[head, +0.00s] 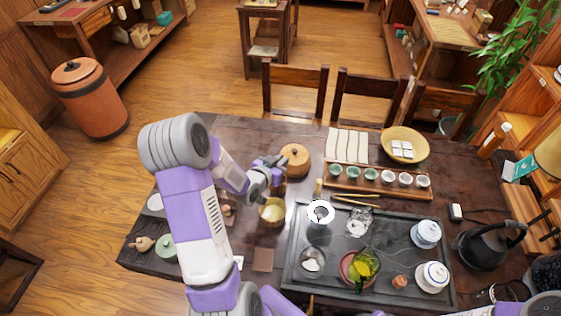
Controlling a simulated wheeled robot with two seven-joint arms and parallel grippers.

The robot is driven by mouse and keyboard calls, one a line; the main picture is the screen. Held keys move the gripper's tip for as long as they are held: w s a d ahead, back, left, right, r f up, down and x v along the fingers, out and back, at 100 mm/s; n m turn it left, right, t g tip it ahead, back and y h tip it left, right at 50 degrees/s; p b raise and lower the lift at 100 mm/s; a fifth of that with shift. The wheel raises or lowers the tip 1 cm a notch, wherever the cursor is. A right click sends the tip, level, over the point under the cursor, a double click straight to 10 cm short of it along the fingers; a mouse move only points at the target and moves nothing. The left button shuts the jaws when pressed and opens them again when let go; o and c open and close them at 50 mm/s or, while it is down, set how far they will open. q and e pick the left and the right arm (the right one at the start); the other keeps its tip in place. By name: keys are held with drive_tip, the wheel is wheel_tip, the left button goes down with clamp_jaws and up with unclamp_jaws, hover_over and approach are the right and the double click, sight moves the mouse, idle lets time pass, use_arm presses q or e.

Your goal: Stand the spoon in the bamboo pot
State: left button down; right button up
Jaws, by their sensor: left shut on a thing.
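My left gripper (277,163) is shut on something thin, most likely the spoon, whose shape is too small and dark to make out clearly. It is above the table's back-left part, just left of a round lidded wooden jar (295,160); I cannot tell whether they touch. A small upright bamboo-coloured cylinder, which looks like the bamboo pot (319,188), stands right of the gripper and closer to me, by the back-left corner of the dark tea tray (290,262). My right gripper is out of view.
A wooden bowl (272,213) with pale contents stands below the gripper. A glass pitcher (359,222) stands on the tray.

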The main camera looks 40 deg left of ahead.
use_arm(q)
drive_tip(key=c, duration=1.1)
unclamp_jaws()
drive_tip(key=shift+v, duration=3.8)
